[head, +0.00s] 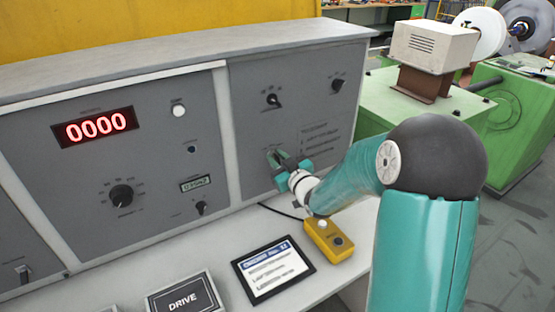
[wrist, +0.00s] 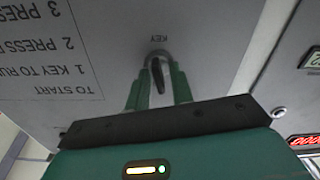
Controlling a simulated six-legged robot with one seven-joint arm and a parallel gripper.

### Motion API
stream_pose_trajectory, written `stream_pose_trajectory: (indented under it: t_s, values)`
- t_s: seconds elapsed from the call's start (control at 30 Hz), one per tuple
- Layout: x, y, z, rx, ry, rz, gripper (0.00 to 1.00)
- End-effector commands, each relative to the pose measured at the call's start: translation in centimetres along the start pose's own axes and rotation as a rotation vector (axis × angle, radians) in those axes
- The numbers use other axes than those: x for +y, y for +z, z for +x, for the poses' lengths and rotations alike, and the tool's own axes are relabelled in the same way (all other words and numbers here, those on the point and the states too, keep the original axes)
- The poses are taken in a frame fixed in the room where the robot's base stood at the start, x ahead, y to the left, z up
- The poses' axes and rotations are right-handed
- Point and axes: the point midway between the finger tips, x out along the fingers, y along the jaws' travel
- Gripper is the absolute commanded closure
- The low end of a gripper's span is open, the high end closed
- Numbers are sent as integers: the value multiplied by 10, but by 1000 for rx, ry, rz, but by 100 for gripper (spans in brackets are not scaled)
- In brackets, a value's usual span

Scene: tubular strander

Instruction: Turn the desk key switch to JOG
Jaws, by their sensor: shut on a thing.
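The key switch (wrist: 157,75) shows in the wrist view as a dark key in a pale round collar, under upside-down lettering that reads KEY. The key looks a little tilted. My gripper (wrist: 160,88) is at the panel, its two green fingers on either side of the key and shut on it. The switch's position marks, including JOG, cannot be read.
Two black knobs (head: 272,100) and (head: 337,85) sit above my gripper on the same panel. Printed start steps (wrist: 40,50) are beside the key. A yellow button box (head: 328,240), a tablet (head: 273,270) and a DRIVE sign (head: 185,297) are on the desk. The red display (head: 95,127) reads 0000.

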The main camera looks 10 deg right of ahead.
Motion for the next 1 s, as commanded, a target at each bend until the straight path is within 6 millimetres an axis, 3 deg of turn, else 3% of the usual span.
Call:
stream_pose_trajectory:
  t_s: [0.4,0.9,0.93,1.0]
  values:
    - [1,1,0,-1,0,200,100]
    - [1,1,0,-2,0,222,100]
    - [1,1,0,-2,0,222,73]
    - [1,1,0,-2,0,221,71]
